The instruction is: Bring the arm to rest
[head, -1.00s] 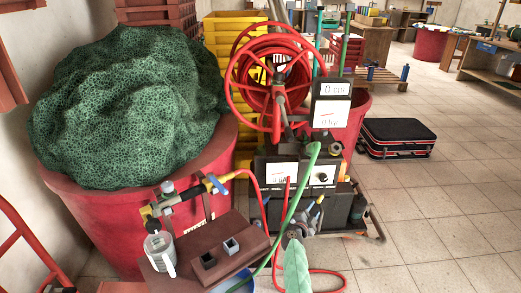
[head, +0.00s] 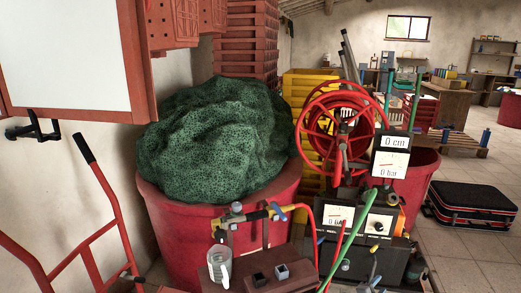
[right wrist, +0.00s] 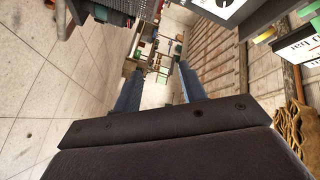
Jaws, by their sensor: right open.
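My right gripper (right wrist: 158,85) shows in the right wrist view. Its two blue fingers stand apart with nothing between them, and the dark gripper body fills the bottom of that view. Beyond the fingers I see pale tiled floor and distant furniture, out of reach of the jaws. In the head view I cannot clearly make out either gripper. My left gripper is not in view.
A red tub (head: 180,235) holds a heaped green net (head: 215,140). Right of it stand a red hose reel (head: 342,120) and a gauge box (head: 390,155). A black case (head: 472,205) lies on the floor. A red hand truck (head: 95,250) stands at left.

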